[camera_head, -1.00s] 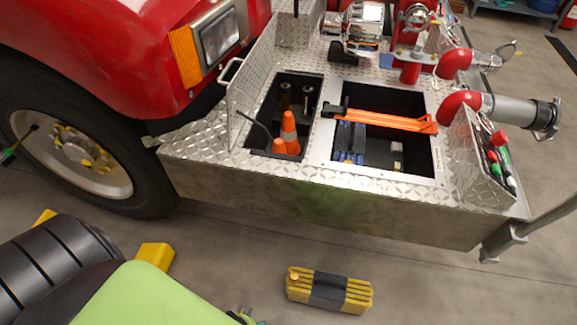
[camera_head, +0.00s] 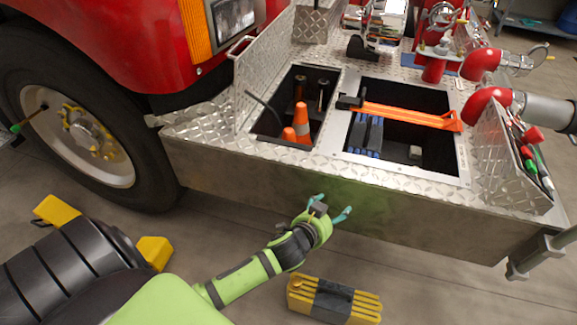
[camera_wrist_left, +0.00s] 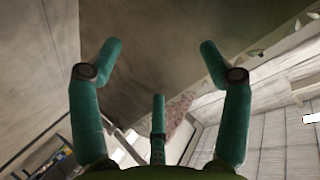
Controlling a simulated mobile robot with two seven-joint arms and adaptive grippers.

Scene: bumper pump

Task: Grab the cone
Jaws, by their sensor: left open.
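An orange cone with a pale band (camera_head: 302,118) stands upright in the left compartment of the truck's metal bumper. A smaller orange tip (camera_head: 289,135) shows beside it, its lower part hidden by the compartment's edge. My left gripper (camera_head: 332,206) is open and empty in front of the bumper's front face, below and in front of the cone. Its spread teal fingers also show in the left wrist view (camera_wrist_left: 160,50), with nothing between them and no cone visible there. My right gripper is out of view.
The bumper's diamond-plate top (camera_head: 200,122) surrounds two open compartments. The right one holds blue items (camera_head: 367,135) with an orange bar (camera_head: 410,114) across it. A raised plate (camera_head: 262,72) stands left of the cone. A yellow-and-black block (camera_head: 333,300) lies on the floor.

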